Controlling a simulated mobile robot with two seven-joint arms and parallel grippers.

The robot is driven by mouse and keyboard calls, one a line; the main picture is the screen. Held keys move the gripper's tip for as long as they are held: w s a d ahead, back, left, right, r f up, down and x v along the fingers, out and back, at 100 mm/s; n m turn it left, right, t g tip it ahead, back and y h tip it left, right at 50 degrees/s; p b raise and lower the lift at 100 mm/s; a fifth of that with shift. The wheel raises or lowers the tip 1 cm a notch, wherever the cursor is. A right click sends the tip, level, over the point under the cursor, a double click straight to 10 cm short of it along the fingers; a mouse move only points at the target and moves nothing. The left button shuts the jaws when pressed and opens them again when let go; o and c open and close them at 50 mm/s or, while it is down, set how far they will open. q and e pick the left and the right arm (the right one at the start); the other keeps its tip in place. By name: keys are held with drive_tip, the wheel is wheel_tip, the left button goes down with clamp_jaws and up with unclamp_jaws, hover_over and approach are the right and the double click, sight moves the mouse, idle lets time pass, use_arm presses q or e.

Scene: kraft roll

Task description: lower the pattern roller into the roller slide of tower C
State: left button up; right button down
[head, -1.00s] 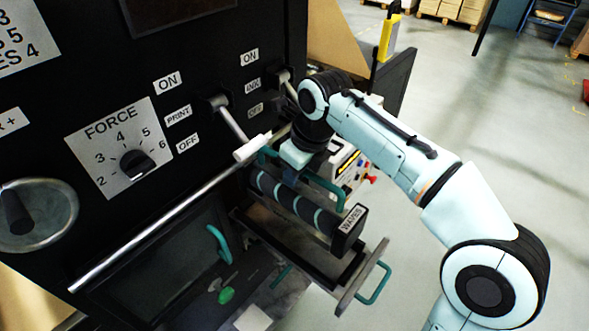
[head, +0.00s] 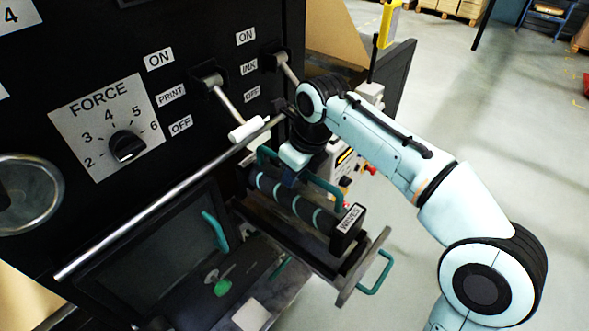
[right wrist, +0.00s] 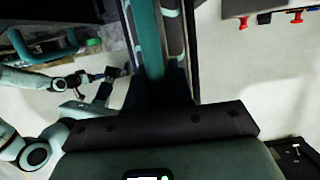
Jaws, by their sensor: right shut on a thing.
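The pattern roller (head: 296,205), dark with teal bands and an end block marked WAVES, is level along the roller slide (head: 345,292). The slide is a dark pulled-out tray with a teal front handle. The roller hangs low over it; I cannot tell whether they touch. My right gripper (head: 290,177) is shut on the roller's teal top bar. In the right wrist view the banded roller (right wrist: 172,35) runs up from the gripper, whose fingertips are hidden. My left gripper (right wrist: 112,75) shows small at the left there, too small to read its jaws.
The black machine front carries a FORCE dial (head: 127,146), PRINT and INK levers and a long metal bar (head: 160,210) left of the roller. A teal-handled dark panel (head: 170,245) lies below it. Open floor (head: 510,150) lies to the right.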

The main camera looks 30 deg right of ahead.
sight(296, 185)
use_arm(q)
drive_tip(key=shift+s+f+b, duration=0.3)
drive_tip(key=shift+f+b, duration=0.2)
drive_tip(key=shift+f, duration=0.1)
drive_tip(key=shift+s+f+b, duration=0.3)
drive_tip(key=shift+f+b, duration=0.15)
drive_tip(key=shift+f, duration=0.2)
drive_tip(key=shift+s+f+b, duration=0.3)
drive_tip(key=shift+f+b, duration=0.2)
drive_tip(key=shift+f, duration=0.1)
use_arm(e)
drive_tip(key=shift+f, duration=2.35)
drive_tip(key=c, duration=0.9)
unclamp_jaws()
drive_tip(key=shift+f, duration=0.2)
drive_tip(key=shift+r+p, duration=1.45)
drive_tip(key=shift+r, duration=0.4)
use_arm(q)
drive_tip(key=r, duration=0.1)
drive_tip(key=w+r, duration=0.1)
drive_tip(key=r, duration=0.1)
drive_tip(key=shift+w+r, duration=0.15)
drive_tip(key=shift+w, duration=0.2)
